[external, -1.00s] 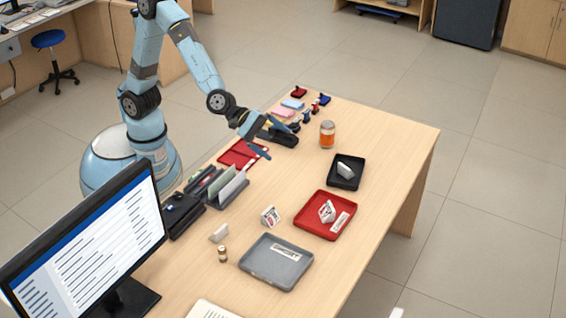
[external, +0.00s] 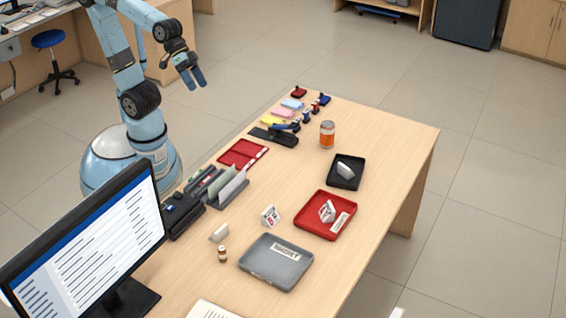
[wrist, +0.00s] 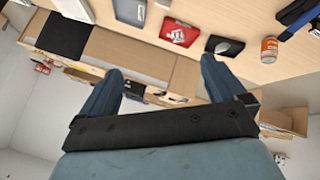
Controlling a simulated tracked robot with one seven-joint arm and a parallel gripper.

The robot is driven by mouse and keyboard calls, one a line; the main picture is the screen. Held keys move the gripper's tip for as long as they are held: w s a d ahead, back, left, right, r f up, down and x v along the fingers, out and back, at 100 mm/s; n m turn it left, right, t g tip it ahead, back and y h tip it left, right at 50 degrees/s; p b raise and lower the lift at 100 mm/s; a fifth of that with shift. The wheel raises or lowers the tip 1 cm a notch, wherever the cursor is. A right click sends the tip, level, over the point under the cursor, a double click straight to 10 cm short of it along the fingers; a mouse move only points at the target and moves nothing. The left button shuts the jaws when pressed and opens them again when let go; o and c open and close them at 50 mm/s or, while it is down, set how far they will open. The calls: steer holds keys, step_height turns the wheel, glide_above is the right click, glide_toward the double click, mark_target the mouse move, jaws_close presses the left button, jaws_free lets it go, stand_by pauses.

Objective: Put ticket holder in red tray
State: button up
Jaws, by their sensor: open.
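The red tray (external: 313,232) lies on the right part of the counter, with a light label on its floor. A white holder with red markings (external: 326,211) stands inside it. A similar white and red holder (external: 270,216) stands on the bare wood to the left of the tray. I cannot tell for certain which one is the ticket holder. My gripper (external: 197,82) is open and empty, raised off the counter's far left side, well away from both. In the wrist view its fingers (wrist: 160,72) are spread; the red tray (wrist: 174,36) shows beyond them.
A grey tray (external: 268,275) and a black tray (external: 346,183) holding a grey item flank the red tray. An orange can (external: 327,135), a file rack (external: 230,190), a flat red item (external: 243,153) and a monitor (external: 90,235) also stand around. The counter's right edge strip is clear.

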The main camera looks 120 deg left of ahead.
steer(key=s+a+f+m+g, duration=0.1)
steer(key=s+a+m, duration=0.1)
steer(key=s, duration=0.5)
steer(key=s+a+f+m+g+y, duration=0.1)
steer(key=s+a+f+m, duration=0.1)
steer(key=s, duration=0.5)
steer(key=shift+a+m, duration=0.4)
steer(key=shift+m, duration=0.2)
